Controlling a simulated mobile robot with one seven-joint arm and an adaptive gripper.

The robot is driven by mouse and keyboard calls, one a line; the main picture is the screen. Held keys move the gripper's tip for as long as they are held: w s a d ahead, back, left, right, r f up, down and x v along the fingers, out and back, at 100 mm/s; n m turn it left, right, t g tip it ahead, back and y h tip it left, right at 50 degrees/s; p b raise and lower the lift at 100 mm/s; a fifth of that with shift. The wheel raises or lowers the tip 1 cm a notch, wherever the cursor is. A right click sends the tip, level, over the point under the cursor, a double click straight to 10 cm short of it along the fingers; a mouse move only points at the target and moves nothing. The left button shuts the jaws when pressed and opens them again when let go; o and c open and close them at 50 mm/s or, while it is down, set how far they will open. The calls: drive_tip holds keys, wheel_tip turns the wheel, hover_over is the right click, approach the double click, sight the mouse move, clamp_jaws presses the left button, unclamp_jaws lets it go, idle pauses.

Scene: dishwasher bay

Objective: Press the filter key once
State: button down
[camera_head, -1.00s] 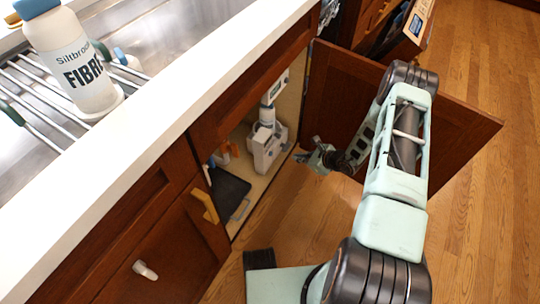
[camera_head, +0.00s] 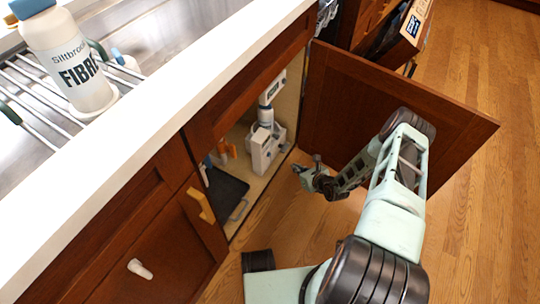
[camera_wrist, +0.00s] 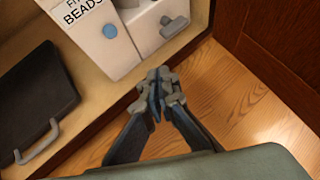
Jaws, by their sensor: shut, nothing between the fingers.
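A white filter unit (camera_head: 262,152) stands inside the open cabinet under the sink. In the wrist view its white front (camera_wrist: 92,45) carries a label whose readable part ends in "BEADS". I cannot tell from the markings which of these is the filter key. My gripper (camera_wrist: 160,85) is shut and empty, in front of and below the unit, apart from it. In the head view my gripper (camera_head: 304,170) is just outside the cabinet opening.
A dark tray-like thing with a grey handle (camera_wrist: 38,90) lies on the cabinet floor, left of the unit. The open wooden door (camera_head: 345,100) stands right of the opening, close behind my arm. A white counter (camera_head: 150,125) runs above. The wooden floor before the cabinet is clear.

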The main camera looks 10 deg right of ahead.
drive_tip(key=w+a+b, duration=0.1)
drive_tip(key=w+a, duration=0.4)
drive_tip(key=a, duration=0.2)
drive_tip(key=shift+w+a, duration=0.1)
drive_tip(key=shift+w, duration=0.05)
idle(1.5)
drive_tip(key=shift+w+a, duration=0.15)
drive_tip(key=shift+a, duration=0.05)
drive_tip(key=shift+w+a, duration=0.3)
drive_tip(key=shift+a, duration=0.1)
idle(0.7)
idle(0.4)
drive_tip(key=shift+s+d, duration=0.55)
drive_tip(key=shift+d, duration=0.2)
drive_tip(key=shift+s+d+p, duration=0.35)
drive_tip(key=shift+s+d, duration=0.4)
drive_tip(key=shift+d, duration=0.25)
drive_tip(key=shift+s+d+p, duration=0.35)
drive_tip(key=shift+s+d, duration=0.4)
drive_tip(key=shift+d, duration=0.25)
